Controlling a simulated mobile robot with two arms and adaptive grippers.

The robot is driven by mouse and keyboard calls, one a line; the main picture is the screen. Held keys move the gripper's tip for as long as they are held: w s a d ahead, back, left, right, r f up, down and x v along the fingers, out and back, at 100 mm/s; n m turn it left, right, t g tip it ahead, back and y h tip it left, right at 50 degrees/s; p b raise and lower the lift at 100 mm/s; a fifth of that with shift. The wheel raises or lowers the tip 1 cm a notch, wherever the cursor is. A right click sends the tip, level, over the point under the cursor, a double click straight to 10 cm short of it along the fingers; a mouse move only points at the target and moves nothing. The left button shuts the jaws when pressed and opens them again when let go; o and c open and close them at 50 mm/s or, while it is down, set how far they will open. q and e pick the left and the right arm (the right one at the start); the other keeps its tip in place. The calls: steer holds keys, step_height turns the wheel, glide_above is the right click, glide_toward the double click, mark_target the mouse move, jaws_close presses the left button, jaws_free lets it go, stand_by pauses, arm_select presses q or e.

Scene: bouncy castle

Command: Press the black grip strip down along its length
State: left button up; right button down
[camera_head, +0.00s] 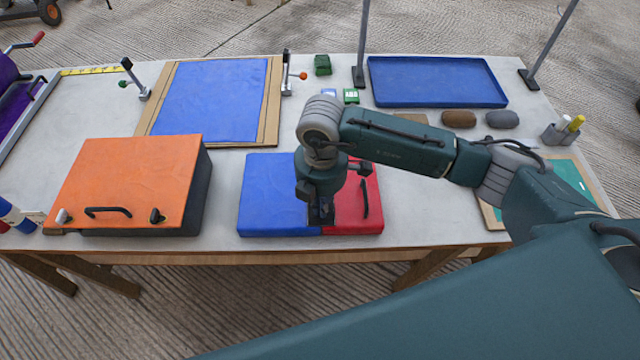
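A flat pad, half blue (275,195) and half red (350,212), lies at the front middle of the table. A thin black strip (365,204) stands out on the red half, near its right side. It looks like the black grip strip, but I cannot tell whether its ends lie flat. My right gripper (321,220) points down over the seam between blue and red, to the left of this strip. Its fingertips are dark and close together at the pad's front part. I cannot tell whether they touch it. My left gripper is out of view.
An orange-topped box (130,175) with a black handle stands at the left. A blue sheet on a board (212,100) and a blue tray (438,82) lie behind. Brown and grey lumps (459,118) and a pen holder (563,132) are at the right.

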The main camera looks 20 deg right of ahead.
steer(key=shift+f, duration=0.15)
stand_by(0.3)
steer(key=shift+r+p, duration=2.2)
steer(key=shift+r, duration=0.9)
